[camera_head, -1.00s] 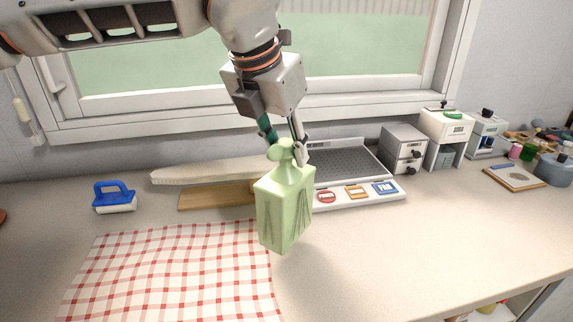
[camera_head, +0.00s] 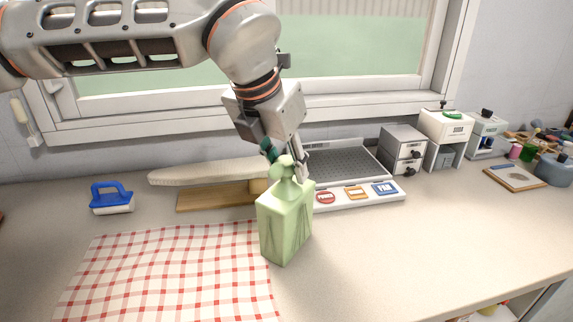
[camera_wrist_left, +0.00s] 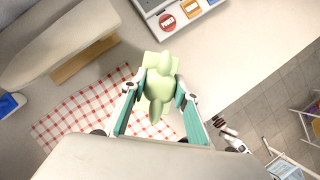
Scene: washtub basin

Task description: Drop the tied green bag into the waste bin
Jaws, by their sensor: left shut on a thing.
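The tied green bag (camera_head: 284,224) is pale green and boxy, with a narrow knotted neck on top. My left gripper (camera_head: 285,160) is shut on that neck from above. The bag hangs upright near the right edge of the checked cloth; I cannot tell how far it is above the counter. In the left wrist view the bag (camera_wrist_left: 159,85) sits between the two green-padded fingers of the left gripper (camera_wrist_left: 159,92). I cannot make out a waste bin in these frames.
A red checked cloth (camera_head: 170,275) lies on the counter (camera_head: 400,245). Behind it are a blue-handled brush (camera_head: 112,199), a small ironing board (camera_head: 205,171) and a grey panel (camera_head: 345,165). Grey and white boxes (camera_head: 402,148) stand at the back right. The counter's right front is clear.

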